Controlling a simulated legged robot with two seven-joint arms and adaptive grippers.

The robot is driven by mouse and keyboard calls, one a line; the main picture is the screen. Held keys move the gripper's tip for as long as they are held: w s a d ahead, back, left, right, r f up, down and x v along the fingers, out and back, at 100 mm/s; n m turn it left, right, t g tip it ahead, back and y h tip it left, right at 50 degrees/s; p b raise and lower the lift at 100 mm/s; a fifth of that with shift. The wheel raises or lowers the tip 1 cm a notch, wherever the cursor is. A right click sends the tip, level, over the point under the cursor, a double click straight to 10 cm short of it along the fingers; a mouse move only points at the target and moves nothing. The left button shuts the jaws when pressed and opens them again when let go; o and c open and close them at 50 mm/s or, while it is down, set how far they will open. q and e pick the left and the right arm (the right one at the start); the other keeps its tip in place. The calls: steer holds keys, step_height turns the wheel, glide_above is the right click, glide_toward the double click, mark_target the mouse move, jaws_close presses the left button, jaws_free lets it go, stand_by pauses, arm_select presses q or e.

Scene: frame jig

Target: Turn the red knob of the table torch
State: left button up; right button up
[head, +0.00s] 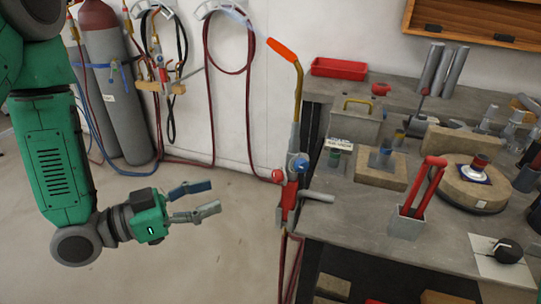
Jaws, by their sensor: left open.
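The table torch (294,185) stands upright at the left edge of the workbench, with a brass neck and an orange-red tip (283,50) at the top. Its red knob (278,176) sticks out on the left side of the body. A blue knob (299,165) sits on the torch body, right of and slightly above the red one. My left gripper (212,197) is open and empty, left of the torch and a little lower than the red knob in the picture. Its fingers point right and are apart from the torch. My right gripper is not in view.
The workbench (350,225) fills the right side. It holds a grey holder with red-handled pliers (423,190), a round turntable (470,200), a black dial (508,250) and firebricks. Red hoses hang below the torch. Gas cylinders (105,85) stand at the back left. Floor around my left gripper is clear.

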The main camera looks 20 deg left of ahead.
arm_select(q)
glide_toward(274, 178)
steer(key=x, duration=0.4)
steer(key=shift+d, duration=0.4)
steer(key=x, duration=0.4)
steer(key=shift+w+a+f+b, duration=0.1)
steer(key=shift+w+a+b, duration=0.15)
steer(key=shift+b, duration=0.1)
steer(key=shift+w+d, duration=0.35)
steer(key=shift+w, duration=0.35)
steer(key=shift+d, duration=0.7)
steer(key=shift+w+d, duration=0.1)
steer(key=shift+c, duration=1.2)
steer(key=c, duration=0.7)
steer(key=shift+a, duration=0.35)
jaws_close()
steer(key=shift+a+f+m, duration=0.1)
steer(key=shift+m, duration=0.2)
steer(key=shift+m+b, duration=0.3)
steer(key=shift+m, duration=0.3)
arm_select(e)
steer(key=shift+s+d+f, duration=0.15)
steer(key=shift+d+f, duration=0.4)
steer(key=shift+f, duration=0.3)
